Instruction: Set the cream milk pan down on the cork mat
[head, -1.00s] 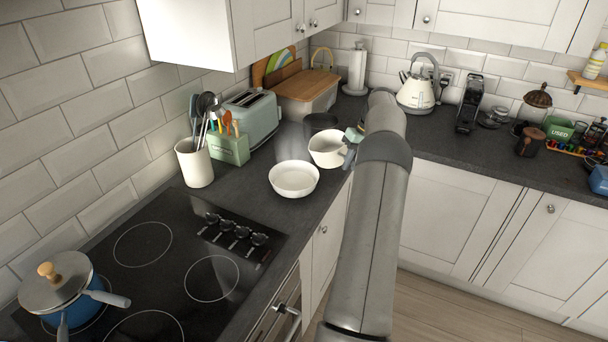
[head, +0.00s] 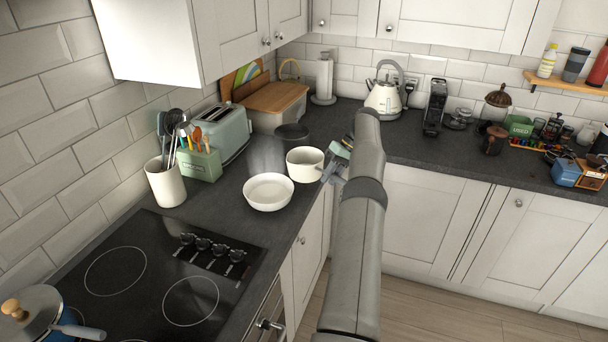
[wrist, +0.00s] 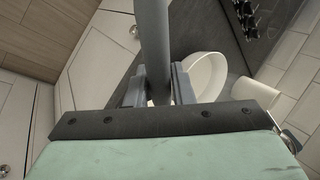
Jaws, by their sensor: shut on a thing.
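The cream milk pan (head: 305,166) is upright near the worktop's front edge, just behind and right of a white bowl (head: 268,193). I cannot tell whether its base touches the worktop. My gripper (head: 329,174) is at the pan's right side, shut on its grey handle. In the wrist view the grey handle (wrist: 154,40) runs between the fingers of my gripper (wrist: 158,88). The pan's body is not clearly visible there. I cannot make out the cork mat in either view.
A dark round container (head: 292,133) stands close behind the pan. A toaster (head: 227,133), a green utensil box (head: 200,165) and a cream crock (head: 166,184) line the left wall. The hob (head: 150,270) lies nearer. The worktop right of the kettle (head: 388,100) has some clear room.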

